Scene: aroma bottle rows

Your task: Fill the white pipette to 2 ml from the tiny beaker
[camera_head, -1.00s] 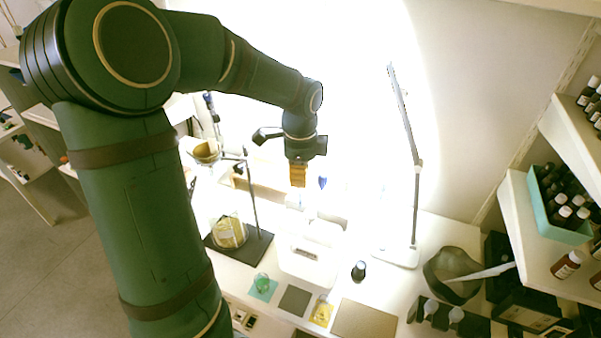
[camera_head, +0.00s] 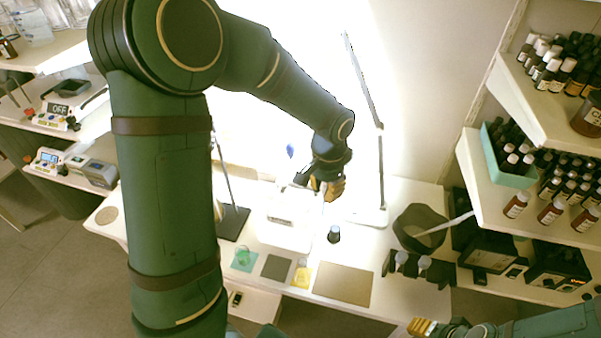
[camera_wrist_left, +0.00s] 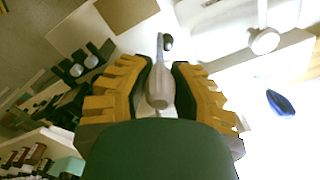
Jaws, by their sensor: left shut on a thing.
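My left gripper (camera_head: 327,188) is in the middle of the head view, above the white bench and near the lamp. In the left wrist view its orange fingers (camera_wrist_left: 158,90) are shut on the pale bulb of the white pipette (camera_wrist_left: 158,88). The pipette's thin tip points away from the palm, toward the bench. A small glass vessel with green contents (camera_head: 244,256) stands on a teal mat, and another with yellow contents (camera_head: 302,275) stands on a yellow mat. I cannot tell which is the tiny beaker. My right gripper (camera_head: 423,327) is at the bottom edge, its opening unclear.
A small dark bottle (camera_head: 334,234) stands on the bench below the left gripper. A brown mat (camera_head: 343,285) lies in front. A dark bowl (camera_head: 420,228) and a dark rack (camera_head: 420,268) are to the right. Shelves of bottles (camera_head: 553,110) close off the right side.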

